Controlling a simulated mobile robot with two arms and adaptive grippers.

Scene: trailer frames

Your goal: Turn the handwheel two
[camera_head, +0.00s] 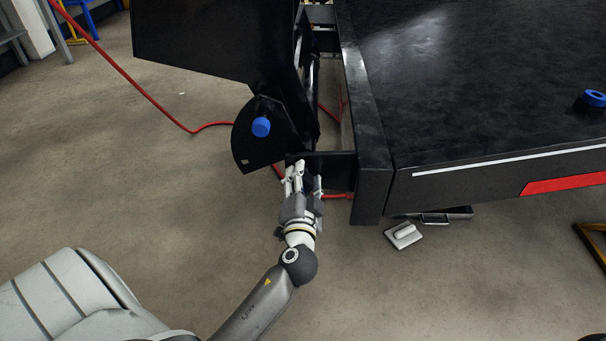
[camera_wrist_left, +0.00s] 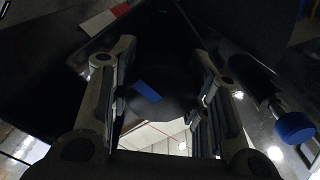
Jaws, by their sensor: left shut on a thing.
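A dark round part with a blue mark (camera_wrist_left: 147,92), which looks like the handwheel, sits between the fingers of my left gripper in the left wrist view. My left gripper (camera_head: 301,172) is at the corner of the black trailer frame (camera_head: 371,190), low in the gap beside the trailer bed. Its fingers (camera_wrist_left: 160,95) are shut on this part, one on each side. In the head view the fingers and the dark frame hide the part. My right gripper is not in view.
A blue knob (camera_head: 261,127) sticks out of a black curved plate (camera_head: 247,146) just left of and behind my gripper. A red hose (camera_head: 140,88) runs over the floor. A small grey block (camera_head: 403,235) lies by the trailer.

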